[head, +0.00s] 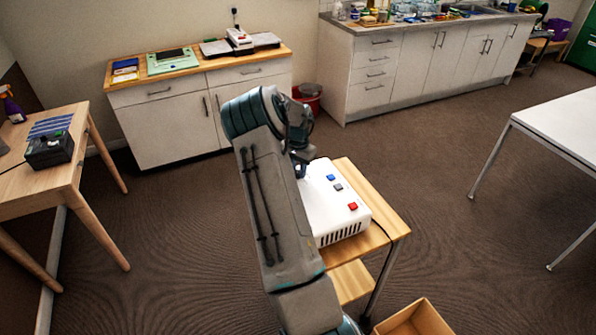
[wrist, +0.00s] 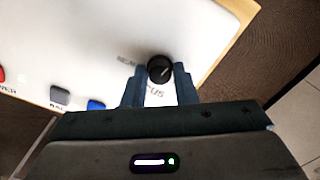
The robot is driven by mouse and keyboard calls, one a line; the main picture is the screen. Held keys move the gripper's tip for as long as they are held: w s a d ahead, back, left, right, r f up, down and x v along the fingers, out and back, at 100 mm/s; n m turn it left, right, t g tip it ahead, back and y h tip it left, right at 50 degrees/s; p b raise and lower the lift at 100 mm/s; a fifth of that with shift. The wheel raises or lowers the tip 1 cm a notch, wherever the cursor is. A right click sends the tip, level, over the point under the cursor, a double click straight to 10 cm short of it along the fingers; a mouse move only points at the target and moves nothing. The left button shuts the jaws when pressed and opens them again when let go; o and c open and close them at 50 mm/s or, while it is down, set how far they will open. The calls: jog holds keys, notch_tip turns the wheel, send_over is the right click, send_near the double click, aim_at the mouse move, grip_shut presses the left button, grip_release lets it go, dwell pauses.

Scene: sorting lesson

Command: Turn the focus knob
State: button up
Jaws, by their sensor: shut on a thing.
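The focus knob (wrist: 160,68) is a round black knob with a light pointer line, on the top of a white device (wrist: 100,30). Part of its printed label shows beside it in the wrist view. My gripper (wrist: 160,84) is shut on the knob, one finger on each side. In the head view the white device (head: 335,222) sits on a small wooden table, and my arm hides the knob and most of my gripper (head: 301,168).
Blue, grey and red buttons (head: 338,187) line the device's top. The small wooden table (head: 384,222) has a lower shelf. An open cardboard box (head: 428,318) stands on the floor in front. A white table (head: 565,125) is at right, with clear floor between.

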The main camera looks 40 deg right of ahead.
jog(key=o, duration=1)
jog(key=shift+r, duration=0.1)
notch_tip(320, 180, up, 14)
jog(key=b, duration=0.3)
